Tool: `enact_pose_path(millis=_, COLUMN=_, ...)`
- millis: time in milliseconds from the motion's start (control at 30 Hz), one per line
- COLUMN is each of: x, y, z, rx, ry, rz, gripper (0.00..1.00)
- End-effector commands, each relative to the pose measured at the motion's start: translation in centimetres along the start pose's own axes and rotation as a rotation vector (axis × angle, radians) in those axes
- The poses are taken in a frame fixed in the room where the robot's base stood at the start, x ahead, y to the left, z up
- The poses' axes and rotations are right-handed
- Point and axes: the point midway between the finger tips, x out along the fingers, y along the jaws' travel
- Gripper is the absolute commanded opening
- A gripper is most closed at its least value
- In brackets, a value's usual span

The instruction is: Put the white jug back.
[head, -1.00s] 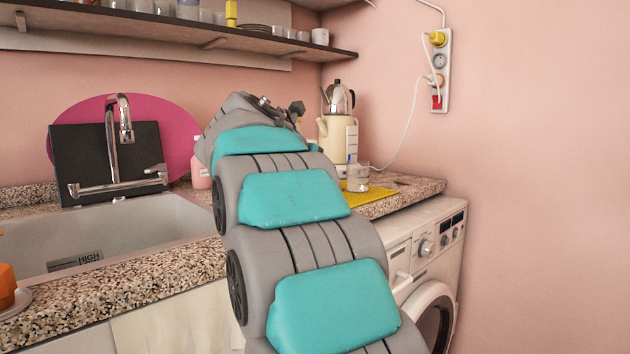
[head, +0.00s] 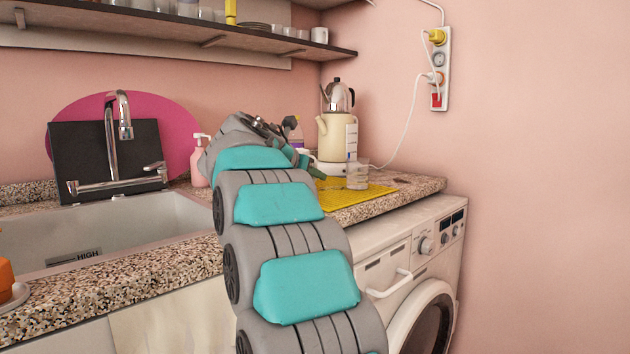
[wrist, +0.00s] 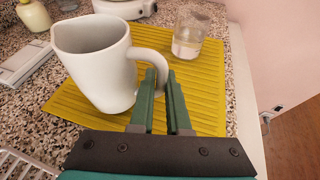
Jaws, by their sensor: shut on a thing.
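The white jug (wrist: 95,65) shows large and upright in the wrist view, over the left part of the yellow mat (wrist: 205,95). My gripper (wrist: 161,80) is shut on the jug's handle, at the jug's right side. I cannot tell whether the jug's base touches the mat or hangs just above it. In the head view my gripper's green fingers (head: 309,167) are near the left end of the mat (head: 372,192), and my arm hides most of the jug.
A clear glass (head: 357,175) stands on the mat; it also shows in the wrist view (wrist: 190,33). A cream kettle (head: 337,138) stands behind it. A pink soap bottle (head: 199,165) is left, by the sink (head: 100,228). The mat's right part is clear.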

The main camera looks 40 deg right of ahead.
Motion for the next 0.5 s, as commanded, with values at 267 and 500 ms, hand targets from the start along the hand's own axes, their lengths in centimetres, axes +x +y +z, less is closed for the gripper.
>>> enact_pose_path(millis=267, x=0.14, y=-0.05, z=-0.40, rx=0.000, ry=0.000, rz=-0.001, gripper=0.00)
enact_pose_path(millis=500, x=0.28, y=-0.07, z=-0.71, rx=-0.001, ry=0.001, rz=-0.002, gripper=0.23)
